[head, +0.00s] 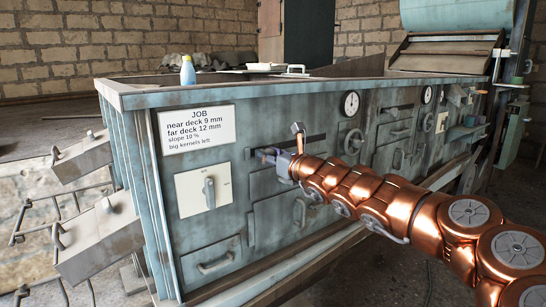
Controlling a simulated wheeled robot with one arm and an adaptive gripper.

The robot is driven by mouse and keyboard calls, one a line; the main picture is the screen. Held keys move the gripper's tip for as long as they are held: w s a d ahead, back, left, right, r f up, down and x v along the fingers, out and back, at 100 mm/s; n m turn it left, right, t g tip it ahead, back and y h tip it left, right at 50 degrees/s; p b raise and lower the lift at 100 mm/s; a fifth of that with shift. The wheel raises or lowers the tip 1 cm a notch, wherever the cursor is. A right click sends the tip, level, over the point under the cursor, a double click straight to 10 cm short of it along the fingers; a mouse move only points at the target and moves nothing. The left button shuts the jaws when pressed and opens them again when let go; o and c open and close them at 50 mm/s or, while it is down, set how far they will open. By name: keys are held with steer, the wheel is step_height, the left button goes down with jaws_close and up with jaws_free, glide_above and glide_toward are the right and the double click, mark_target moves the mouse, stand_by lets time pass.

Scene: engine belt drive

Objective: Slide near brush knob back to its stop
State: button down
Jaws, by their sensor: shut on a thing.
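My gripper (268,155), at the end of my copper arm, is at the dark horizontal slot (314,142) in the front panel of the blue-grey machine (240,130). Its fingers are shut at the slot's left part. The near brush knob is between them and mostly hidden by the fingers, so its outline cannot be made out. The slot's bare part shows to the right of my wrist.
A JOB sign (197,128) and a white switch plate (190,190) are left of my gripper. A dial (351,103) and handwheel (353,141) are to the right. A drawer (212,262) is below.

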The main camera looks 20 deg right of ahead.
steer(key=shift+a+f, duration=0.1)
steer(key=shift+a, duration=0.25)
steer(key=c, duration=0.7)
jaws_free()
steer(key=shift+s, duration=0.1)
steer(key=shift+d, duration=0.1)
steer(key=shift+d, duration=0.1)
steer(key=shift+s+d, duration=0.1)
steer(key=shift+s, duration=0.15)
steer(key=shift+v, duration=5.65)
steer(key=shift+s+r, duration=0.1)
steer(key=shift+r, duration=0.15)
